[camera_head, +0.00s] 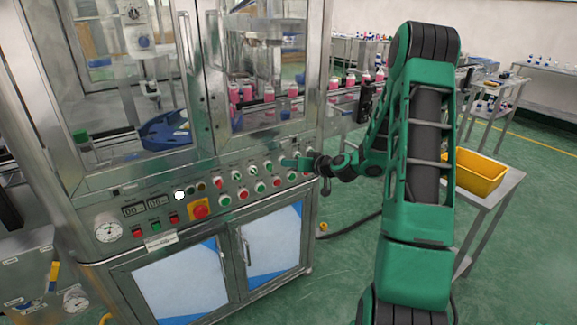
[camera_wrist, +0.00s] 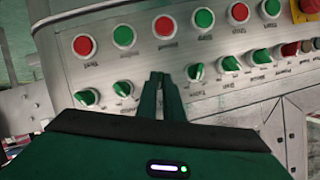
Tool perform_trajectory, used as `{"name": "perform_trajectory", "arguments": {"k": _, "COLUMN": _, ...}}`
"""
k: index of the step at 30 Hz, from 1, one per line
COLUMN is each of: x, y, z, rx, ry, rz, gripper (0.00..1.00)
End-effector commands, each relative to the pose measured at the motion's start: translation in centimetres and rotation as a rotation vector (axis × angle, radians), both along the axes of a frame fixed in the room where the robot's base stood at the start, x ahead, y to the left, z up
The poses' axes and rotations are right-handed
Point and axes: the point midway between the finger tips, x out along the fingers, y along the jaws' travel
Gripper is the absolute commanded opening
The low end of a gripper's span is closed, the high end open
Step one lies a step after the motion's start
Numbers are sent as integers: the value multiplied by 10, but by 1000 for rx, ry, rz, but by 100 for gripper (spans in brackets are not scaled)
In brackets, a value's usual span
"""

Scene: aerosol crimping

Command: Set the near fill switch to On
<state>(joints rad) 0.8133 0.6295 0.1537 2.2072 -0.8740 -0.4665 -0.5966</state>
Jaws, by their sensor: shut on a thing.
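A row of green rotary switches runs along the steel control panel; one of them (camera_wrist: 195,72) is just right of my gripper in the wrist view, and another (camera_wrist: 123,88) is just left. My gripper (camera_wrist: 158,76) has its narrow fingers together at the gap between these two, shut on a switch knob that the fingers hide. The small labels are upside down in the wrist view and too blurred to read, so I cannot tell which is the near fill switch or how the held knob is turned. In the head view my gripper (camera_head: 284,161) touches the panel's upper right part.
Red and green push buttons, including a green one (camera_wrist: 124,36), line the panel beside the switches. A red emergency stop (camera_head: 200,208) on a yellow plate is further left. Glass doors with pink cans (camera_head: 268,93) stand above. A yellow bin (camera_head: 480,173) sits on a table at right.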

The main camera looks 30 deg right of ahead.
Motion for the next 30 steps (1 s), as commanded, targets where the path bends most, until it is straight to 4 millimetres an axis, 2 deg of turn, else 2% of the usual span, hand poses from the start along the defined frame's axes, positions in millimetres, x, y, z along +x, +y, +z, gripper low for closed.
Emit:
{"name": "perform_trajectory", "arguments": {"k": 9, "x": 0, "y": -1, "z": -1, "rx": 139, "ry": 5, "rz": 1, "gripper": 0}}
{"name": "perform_trajectory", "arguments": {"k": 26, "x": 0, "y": -3, "z": -1, "rx": 171, "ry": 6, "rz": -2, "gripper": 0}}
{"name": "perform_trajectory", "arguments": {"k": 29, "x": 0, "y": -3, "z": -1, "rx": 171, "ry": 6, "rz": -3, "gripper": 24}}
{"name": "perform_trajectory", "arguments": {"k": 30, "x": 0, "y": -3, "z": -1, "rx": 170, "ry": 6, "rz": -3, "gripper": 26}}
